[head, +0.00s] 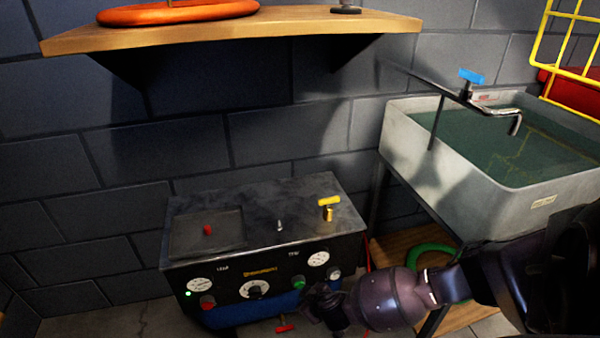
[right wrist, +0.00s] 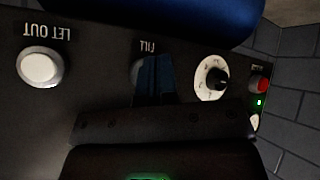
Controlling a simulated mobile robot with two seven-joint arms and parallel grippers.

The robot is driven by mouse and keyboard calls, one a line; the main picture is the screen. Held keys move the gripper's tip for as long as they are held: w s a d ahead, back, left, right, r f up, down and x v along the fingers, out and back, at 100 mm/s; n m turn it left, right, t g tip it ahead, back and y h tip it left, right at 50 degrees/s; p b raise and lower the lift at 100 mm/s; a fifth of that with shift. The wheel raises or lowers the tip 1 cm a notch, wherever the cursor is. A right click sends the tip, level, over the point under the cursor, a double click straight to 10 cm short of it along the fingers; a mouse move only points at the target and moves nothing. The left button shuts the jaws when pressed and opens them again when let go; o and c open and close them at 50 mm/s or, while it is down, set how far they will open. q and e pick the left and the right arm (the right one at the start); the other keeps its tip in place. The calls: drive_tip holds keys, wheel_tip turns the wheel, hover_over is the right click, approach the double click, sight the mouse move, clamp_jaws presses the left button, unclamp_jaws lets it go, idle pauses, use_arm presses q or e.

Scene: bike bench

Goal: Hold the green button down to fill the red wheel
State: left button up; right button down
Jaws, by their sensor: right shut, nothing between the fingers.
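The green button (head: 299,283) is on the front panel of a black machine (head: 345,250), low in the head view. My right gripper (head: 311,290) is shut and empty, just right of and close to the green button. In the right wrist view, my shut fingers (right wrist: 152,78) lie over the spot under the FILL label (right wrist: 145,47) and hide most of the button there. I cannot tell whether the fingertips touch or press it. No red wheel is clearly recognizable in these frames. My left gripper is not in view.
A white LET OUT button (right wrist: 39,67) is beside FILL. The panel also has a central dial (head: 254,290) and a red button (head: 207,302). A yellow-handled valve (head: 329,207) stands on top. An orange-red ring (head: 180,12) lies on the shelf; a sink (head: 440,155) is at right.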

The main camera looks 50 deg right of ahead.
drive_tip(key=shift+w+d, duration=0.1)
drive_tip(key=shift+w, duration=0.05)
idle(0.7)
drive_tip(key=shift+w+d, duration=0.1)
drive_tip(key=shift+w, duration=0.1)
drive_tip(key=shift+w+d, duration=0.25)
drive_tip(key=shift+w, duration=0.15)
idle(1.9)
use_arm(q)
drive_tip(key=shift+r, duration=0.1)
use_arm(e)
drive_tip(key=shift+s, duration=0.1)
idle(0.6)
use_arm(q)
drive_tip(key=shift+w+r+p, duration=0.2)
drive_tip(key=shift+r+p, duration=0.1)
use_arm(e)
drive_tip(key=shift+s+a, duration=0.45)
drive_tip(key=shift+s, duration=0.2)
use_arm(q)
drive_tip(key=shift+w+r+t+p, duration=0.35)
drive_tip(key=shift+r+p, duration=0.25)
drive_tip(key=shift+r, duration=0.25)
use_arm(e)
drive_tip(key=s+a, duration=0.1)
drive_tip(key=s, duration=0.2)
drive_tip(key=s+a, duration=0.1)
drive_tip(key=shift+s+a, duration=0.15)
drive_tip(key=shift+a, duration=0.2)
